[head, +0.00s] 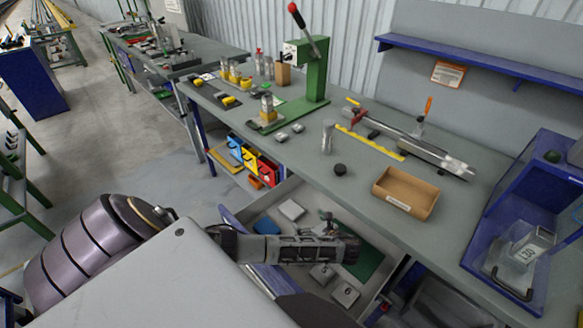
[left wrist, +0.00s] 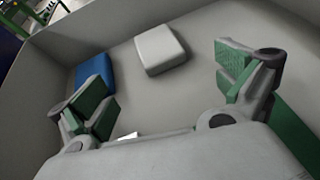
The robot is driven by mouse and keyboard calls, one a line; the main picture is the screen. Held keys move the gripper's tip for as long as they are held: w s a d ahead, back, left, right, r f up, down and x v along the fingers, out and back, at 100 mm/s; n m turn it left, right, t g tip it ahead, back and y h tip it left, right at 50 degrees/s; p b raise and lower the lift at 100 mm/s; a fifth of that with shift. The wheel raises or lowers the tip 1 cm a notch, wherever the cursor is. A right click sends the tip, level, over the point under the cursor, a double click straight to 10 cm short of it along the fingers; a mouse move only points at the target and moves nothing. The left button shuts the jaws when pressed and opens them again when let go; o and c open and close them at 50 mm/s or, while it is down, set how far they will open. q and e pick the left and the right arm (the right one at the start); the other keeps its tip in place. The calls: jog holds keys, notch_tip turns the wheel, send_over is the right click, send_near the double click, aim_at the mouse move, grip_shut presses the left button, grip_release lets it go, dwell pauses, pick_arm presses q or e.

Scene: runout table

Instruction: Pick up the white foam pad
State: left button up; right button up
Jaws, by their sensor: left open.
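The white foam pad (head: 291,209) lies flat in the open drawer under the bench, near its far left part. In the left wrist view the white foam pad (left wrist: 160,50) lies on the drawer floor, ahead of the jaws and apart from them. My left gripper (head: 328,226) is over the drawer, to the right of the pad. In the left wrist view my left gripper (left wrist: 167,85) is open, its green-padded fingers wide apart with nothing between them. My right gripper is not in view.
A blue pad (head: 265,225) lies beside the white one; it also shows in the left wrist view (left wrist: 93,70). Grey blocks marked 5 (head: 322,274) and 6 (head: 345,295) and a green sheet (head: 369,262) are in the drawer. Drawer walls surround the gripper. A cardboard box (head: 405,193) stands on the bench above.

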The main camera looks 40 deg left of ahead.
pick_arm(q)
send_near(292, 209)
jog(key=x, duration=0.4)
jog(key=shift+w+d+f, duration=0.1)
jog(key=shift+d+f, duration=0.15)
jog(key=shift+f, duration=0.1)
jog(key=shift+a, duration=0.1)
jog(key=shift+r+x, duration=0.2)
jog(key=shift+x, duration=0.75)
jog(key=shift+r+x, duration=0.2)
jog(key=shift+x, duration=0.75)
jog(key=shift+b+x, duration=0.3)
jog(key=shift+x, duration=0.5)
jog(key=c, duration=0.8)
